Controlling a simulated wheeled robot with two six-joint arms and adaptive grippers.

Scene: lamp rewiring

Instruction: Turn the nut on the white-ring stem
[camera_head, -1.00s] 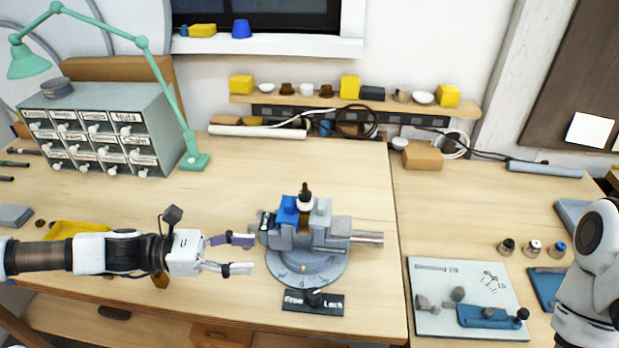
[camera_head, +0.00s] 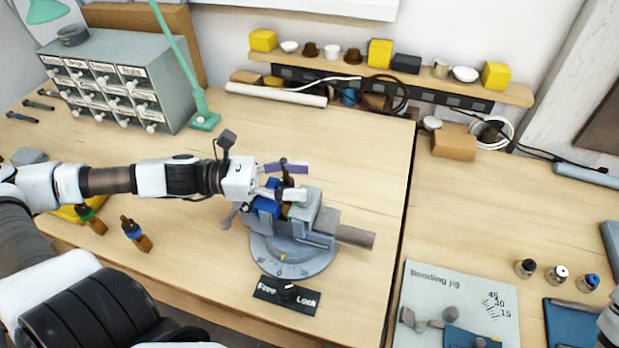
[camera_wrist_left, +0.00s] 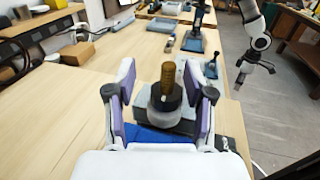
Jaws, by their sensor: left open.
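A stem with a brass threaded top (camera_wrist_left: 168,77) stands upright in the vise (camera_head: 310,222). A dark nut (camera_wrist_left: 166,98) sits around it, with a greyish-white ring below. My left gripper (camera_head: 285,180) reaches in from the left over the vise jaws. In the left wrist view its purple-padded fingers (camera_wrist_left: 162,112) are open on either side of the nut, with gaps visible. In the head view the fingers partly hide the stem.
A Free/Lock switch plate (camera_head: 287,296) lies in front of the vise. A green-ringed stem (camera_head: 91,220) and a blue-ringed stem (camera_head: 136,235) are at the left. The bending jig (camera_head: 455,300) is at the right. Table behind the vise is clear.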

